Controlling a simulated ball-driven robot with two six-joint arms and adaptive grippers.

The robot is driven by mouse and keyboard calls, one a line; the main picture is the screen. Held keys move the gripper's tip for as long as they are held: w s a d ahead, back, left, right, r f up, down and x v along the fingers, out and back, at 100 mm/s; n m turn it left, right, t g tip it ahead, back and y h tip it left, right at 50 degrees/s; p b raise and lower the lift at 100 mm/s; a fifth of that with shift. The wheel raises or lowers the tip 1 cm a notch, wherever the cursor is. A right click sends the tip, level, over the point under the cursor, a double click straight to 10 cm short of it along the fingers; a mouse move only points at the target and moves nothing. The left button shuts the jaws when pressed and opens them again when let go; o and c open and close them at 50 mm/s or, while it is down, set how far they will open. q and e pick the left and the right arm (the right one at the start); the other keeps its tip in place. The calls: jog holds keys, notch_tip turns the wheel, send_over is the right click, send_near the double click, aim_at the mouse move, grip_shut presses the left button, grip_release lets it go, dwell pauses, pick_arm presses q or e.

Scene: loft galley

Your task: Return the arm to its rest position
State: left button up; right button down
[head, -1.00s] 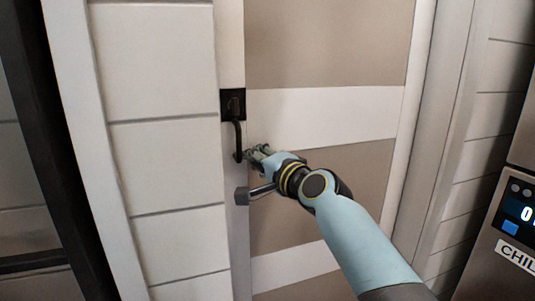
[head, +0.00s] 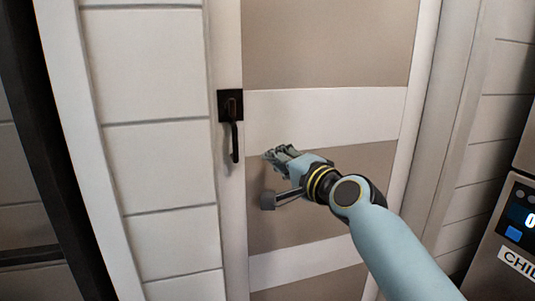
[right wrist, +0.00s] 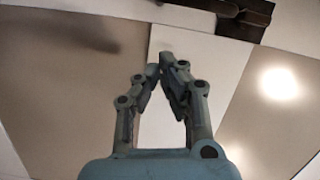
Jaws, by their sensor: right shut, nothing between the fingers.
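My right arm (head: 395,245) comes in from the lower right in the head view. My right gripper (head: 275,155) is shut and empty, in front of the striped beige and white door (head: 330,115). It is to the right of the dark door handle (head: 234,140) and a little below its plate, apart from it. In the right wrist view the gripper's fingertips (right wrist: 162,68) come together with nothing between them. The dark handle (right wrist: 245,15) shows at the top of that view. My left gripper is not in view.
White panelled wall (head: 155,110) stands left of the door, with a dark frame (head: 45,150) at the far left. A metal appliance with a blue-lit display (head: 520,212) and a partly cut-off label (head: 520,262) stands at the right edge.

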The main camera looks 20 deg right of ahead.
jog(key=s+d+f+n+g, duration=0.1)
jog(key=s+f+n+g, duration=0.3)
jog(key=s, duration=0.5)
jog(key=s+d+f+n+g, duration=0.15)
jog(key=s+f+n, duration=0.35)
jog(key=s, duration=0.5)
jog(key=s+d+f+n+g+h, duration=0.2)
jog(key=s+d+g+h, duration=0.15)
jog(key=s, duration=0.65)
jog(key=s+d+f+n+g+h, duration=0.2)
jog(key=s+d+f+g, duration=0.15)
jog(key=s, duration=0.65)
jog(key=s+d+f+g, duration=0.1)
jog(key=s+d+f, duration=0.1)
jog(key=f, duration=1.2)
jog(key=s+d+f+g, duration=0.1)
jog(key=s+d+f, duration=0.1)
jog(key=f, duration=1.1)
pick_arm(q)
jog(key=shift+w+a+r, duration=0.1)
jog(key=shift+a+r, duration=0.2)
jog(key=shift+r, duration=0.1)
pick_arm(e)
jog(key=s+f+g, duration=0.1)
jog(key=s+f, duration=1.3)
jog(key=s, duration=0.3)
jog(key=shift+d, duration=0.3)
jog(key=shift+g, duration=0.25)
